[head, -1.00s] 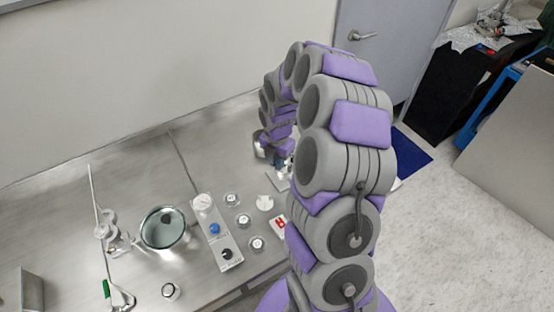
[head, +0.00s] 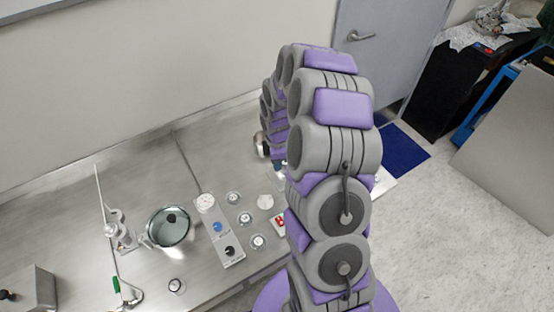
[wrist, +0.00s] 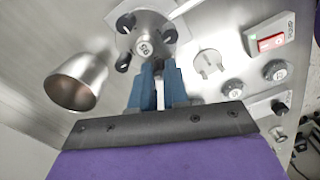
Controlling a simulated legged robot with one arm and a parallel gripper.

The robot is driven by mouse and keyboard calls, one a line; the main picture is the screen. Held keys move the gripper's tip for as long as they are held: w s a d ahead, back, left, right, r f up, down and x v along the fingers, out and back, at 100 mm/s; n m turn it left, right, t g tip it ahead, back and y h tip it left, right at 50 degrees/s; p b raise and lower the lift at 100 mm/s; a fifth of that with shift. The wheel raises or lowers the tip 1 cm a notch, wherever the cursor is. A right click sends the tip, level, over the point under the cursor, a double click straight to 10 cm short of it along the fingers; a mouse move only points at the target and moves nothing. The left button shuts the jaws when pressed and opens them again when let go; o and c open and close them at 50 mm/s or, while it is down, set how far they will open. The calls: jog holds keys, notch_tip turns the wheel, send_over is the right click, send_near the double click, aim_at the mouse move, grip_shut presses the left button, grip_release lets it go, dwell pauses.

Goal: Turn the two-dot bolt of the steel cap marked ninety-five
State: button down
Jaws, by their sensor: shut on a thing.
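In the wrist view, a steel cap (wrist: 146,47) with a round numbered centre and several dark bolts around its rim sits at the top. I cannot read its number or the bolts' dots surely. My gripper (wrist: 160,72) reaches the cap's lower edge with its blue fingers close together. It is shut on a bolt there, which the fingers mostly hide. In the head view, my arm covers the cap and most of the gripper.
A steel cup (wrist: 80,82) is left of the fingers. A pale round part with a tab (wrist: 208,63), a red switch (wrist: 270,43) and small round caps (wrist: 275,70) lie to the right.

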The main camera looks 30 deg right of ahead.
jog(key=shift+m, duration=0.9)
jog(key=c, duration=1.1)
grip_release()
notch_tip(320, 180, up, 17)
jog(key=p, duration=0.2)
jog(key=shift+r, duration=0.15)
jog(key=shift+c, duration=0.2)
